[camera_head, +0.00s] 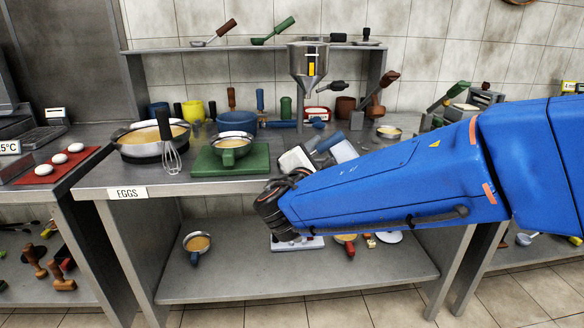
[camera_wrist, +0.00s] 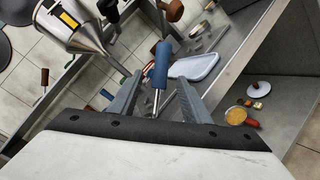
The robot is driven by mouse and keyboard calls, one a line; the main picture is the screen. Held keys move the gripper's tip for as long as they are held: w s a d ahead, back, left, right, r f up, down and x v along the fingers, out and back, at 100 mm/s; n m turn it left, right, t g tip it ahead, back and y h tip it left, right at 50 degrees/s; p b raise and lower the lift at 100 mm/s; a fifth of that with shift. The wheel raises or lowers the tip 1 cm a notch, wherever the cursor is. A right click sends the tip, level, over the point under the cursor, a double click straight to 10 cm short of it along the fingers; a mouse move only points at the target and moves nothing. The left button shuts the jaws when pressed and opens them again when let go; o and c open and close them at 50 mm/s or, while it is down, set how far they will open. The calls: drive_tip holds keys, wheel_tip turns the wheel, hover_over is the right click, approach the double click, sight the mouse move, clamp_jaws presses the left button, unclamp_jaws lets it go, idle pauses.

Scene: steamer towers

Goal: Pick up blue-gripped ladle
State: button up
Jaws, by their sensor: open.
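A blue handle on a metal shaft (camera_wrist: 161,63) shows in the wrist view, between and just beyond the fingertips of my gripper (camera_wrist: 158,86). Its lower end is hidden behind my gripper, so I cannot tell whether it carries a ladle bowl. My gripper is open, with one finger on each side of the shaft and no clear contact. In the head view a blue handle (camera_head: 328,142) shows by the pale end of my gripper (camera_head: 319,155), above the middle table. My arm covers part of that area.
A white tray (camera_wrist: 196,67) lies beyond the handle. The metal funnel (camera_head: 308,62) stands behind my gripper. A green board (camera_head: 205,171) with a bowl and a whisk (camera_head: 170,150) are to the left. The lower shelf (camera_head: 240,287) holds a blue-handled pan (camera_head: 197,243).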

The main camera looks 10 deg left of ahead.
sight(326, 146)
drive_tip(key=w, duration=0.3)
drive_tip(key=w+d, duration=0.1)
drive_tip(key=w, duration=0.1)
drive_tip(key=shift+w, duration=0.4)
drive_tip(key=shift+w+d+r, duration=0.1)
drive_tip(key=shift+w+d, duration=0.2)
drive_tip(key=shift+w, duration=0.55)
drive_tip(key=shift+w+d+r, duration=0.1)
drive_tip(key=shift+w+d, duration=0.2)
drive_tip(key=shift+w, duration=0.5)
drive_tip(key=shift+w+d, duration=0.3)
drive_tip(key=shift+w, duration=0.55)
clamp_jaws()
